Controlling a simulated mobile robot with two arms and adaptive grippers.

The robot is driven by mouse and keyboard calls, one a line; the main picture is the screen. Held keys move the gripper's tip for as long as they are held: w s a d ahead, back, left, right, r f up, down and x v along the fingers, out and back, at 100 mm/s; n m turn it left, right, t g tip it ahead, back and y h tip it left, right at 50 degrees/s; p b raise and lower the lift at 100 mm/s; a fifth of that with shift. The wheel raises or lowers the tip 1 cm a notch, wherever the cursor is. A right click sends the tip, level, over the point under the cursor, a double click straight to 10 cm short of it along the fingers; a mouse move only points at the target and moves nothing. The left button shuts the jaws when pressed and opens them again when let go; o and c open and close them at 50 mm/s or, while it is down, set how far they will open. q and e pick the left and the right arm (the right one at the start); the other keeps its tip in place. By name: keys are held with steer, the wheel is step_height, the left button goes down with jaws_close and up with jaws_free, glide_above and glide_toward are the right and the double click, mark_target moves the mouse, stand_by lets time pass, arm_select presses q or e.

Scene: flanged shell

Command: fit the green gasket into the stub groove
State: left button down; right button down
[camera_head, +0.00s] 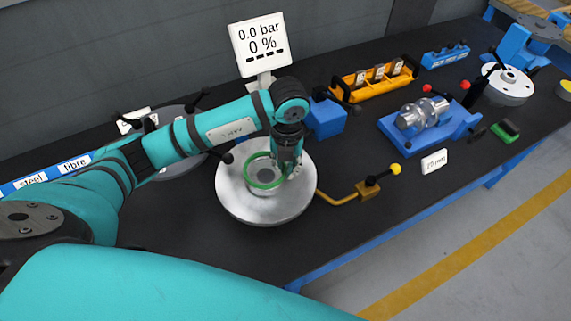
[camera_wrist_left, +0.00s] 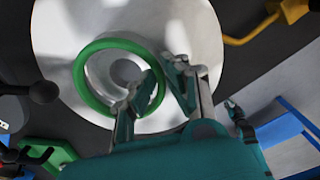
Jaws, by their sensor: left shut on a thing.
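The green gasket (camera_head: 248,165) is a ring gripped at its right side by my left gripper (camera_head: 283,170). In the left wrist view the gasket (camera_wrist_left: 80,82) encircles the round metal stub (camera_wrist_left: 125,70), seen through the ring. The stub (camera_head: 265,175) rises from the middle of a wide silver disc (camera_head: 240,207). I cannot tell whether the ring is level with the groove or above it; the groove itself is not clear. The left fingers (camera_wrist_left: 155,90) are closed on the ring's wall.
A yellow-handled valve (camera_head: 368,187) stands right of the disc. A blue block (camera_head: 326,119) and a display (camera_head: 262,45) reading 0.0 bar, 0 % are behind. Further right are an orange rack (camera_head: 374,79) and a blue fixture (camera_head: 428,125).

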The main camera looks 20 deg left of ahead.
arm_select(q)
steer(key=shift+f+b, duration=1.05)
steer(key=shift+f, duration=0.1)
steer(key=c, duration=1.3)
jaws_free()
step_height(320, 180, up, 12)
steer(key=shift+d+r, duration=0.1)
steer(key=shift+d, duration=0.05)
